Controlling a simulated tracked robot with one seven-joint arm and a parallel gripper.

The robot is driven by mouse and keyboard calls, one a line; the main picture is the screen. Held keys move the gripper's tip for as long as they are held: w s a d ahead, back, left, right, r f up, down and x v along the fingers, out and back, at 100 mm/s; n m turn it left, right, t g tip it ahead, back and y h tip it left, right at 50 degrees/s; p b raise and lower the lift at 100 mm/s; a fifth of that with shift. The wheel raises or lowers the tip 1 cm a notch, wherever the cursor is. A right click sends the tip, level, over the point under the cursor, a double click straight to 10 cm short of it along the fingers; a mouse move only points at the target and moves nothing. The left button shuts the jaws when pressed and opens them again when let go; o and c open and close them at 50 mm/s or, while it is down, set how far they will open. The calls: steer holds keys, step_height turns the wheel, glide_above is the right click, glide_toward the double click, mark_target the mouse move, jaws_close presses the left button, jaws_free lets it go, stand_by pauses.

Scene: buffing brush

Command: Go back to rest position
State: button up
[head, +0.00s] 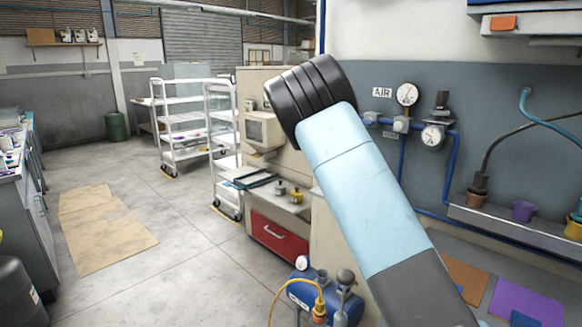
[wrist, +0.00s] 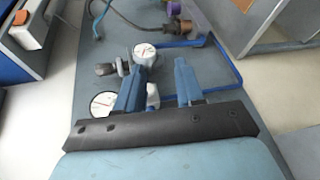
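My gripper (wrist: 160,68) shows in the wrist view with its two blue fingers apart and nothing between them. It points towards a grey wall panel that carries round gauges and blue pipe. How far the fingertips are from the panel I cannot tell. In the head view my light blue arm rises across the middle and right, and my gripper is not seen there. I cannot make out a buffing brush in either view.
The grey panel (head: 460,168) holds a gauge (head: 407,94) and a blue pipe. A metal ledge (head: 515,228) with cups juts out at right. A blue compressor (head: 318,294) stands low in front. White shelf carts (head: 182,125) stand behind. Open floor with cardboard (head: 100,228) lies left.

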steer(key=s+d+f+n+t+y, duration=0.2)
steer(key=s+d+t+y, duration=0.2)
steer(key=s+d+y, duration=0.7)
steer(key=s+a+f+t+y, duration=0.1)
steer(key=s+a+t, duration=0.1)
steer(key=s, duration=0.8)
steer(key=s+a+f+t+y, duration=0.1)
steer(key=s+a+f+t, duration=0.1)
steer(key=s, duration=0.7)
steer(key=s+a+f+t, duration=0.1)
steer(key=s+a+t, duration=0.2)
steer(key=s, duration=0.7)
steer(key=shift+s+a+f+n+t+y, duration=0.2)
steer(key=shift+s+n+t+y, duration=0.1)
steer(key=shift+n+t+y, duration=0.1)
